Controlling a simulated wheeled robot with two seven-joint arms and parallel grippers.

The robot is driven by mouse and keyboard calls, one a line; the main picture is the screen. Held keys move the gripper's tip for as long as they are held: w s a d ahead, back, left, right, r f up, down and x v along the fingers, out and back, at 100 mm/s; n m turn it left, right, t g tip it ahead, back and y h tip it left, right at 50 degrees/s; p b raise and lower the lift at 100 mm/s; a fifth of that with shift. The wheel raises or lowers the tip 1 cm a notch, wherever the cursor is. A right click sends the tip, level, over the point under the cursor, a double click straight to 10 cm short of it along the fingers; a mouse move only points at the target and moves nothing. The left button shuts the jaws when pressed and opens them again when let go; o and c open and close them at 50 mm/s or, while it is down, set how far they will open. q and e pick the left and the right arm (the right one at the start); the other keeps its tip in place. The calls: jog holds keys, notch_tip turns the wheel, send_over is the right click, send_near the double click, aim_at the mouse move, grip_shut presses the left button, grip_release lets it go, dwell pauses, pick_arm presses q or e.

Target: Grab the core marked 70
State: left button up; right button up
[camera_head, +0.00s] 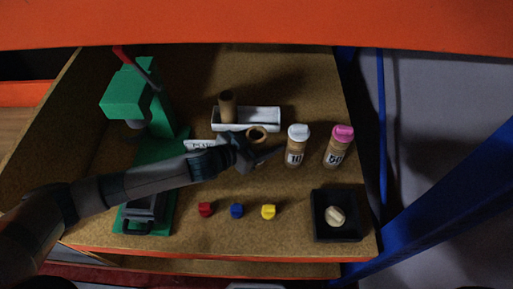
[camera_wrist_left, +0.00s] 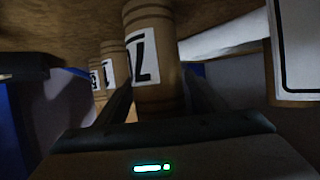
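The core marked 70 shows in the left wrist view (camera_wrist_left: 158,85) as a tan cylinder with a white label, its "7" in sight and the rest of the number hidden. In the head view its open ring top (camera_head: 257,131) shows just behind my left gripper (camera_head: 262,155). The left fingers are apart, one on each side of this core; whether they touch it is unclear. The core stands on the board. My right gripper is in neither view.
To the right stand core 10 (camera_head: 297,147) with a white top and core 50 (camera_head: 338,147) with a pink top. A white tray (camera_head: 262,114) with a brown core lies behind. Red, blue and yellow pieces and a black tray (camera_head: 350,232) are in front. A green machine (camera_head: 160,115) stands left.

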pick_arm(q)
jog(key=c, duration=1)
jog(key=shift+r, duration=0.1)
notch_tip(320, 180, up, 10)
jog(key=b, duration=0.2)
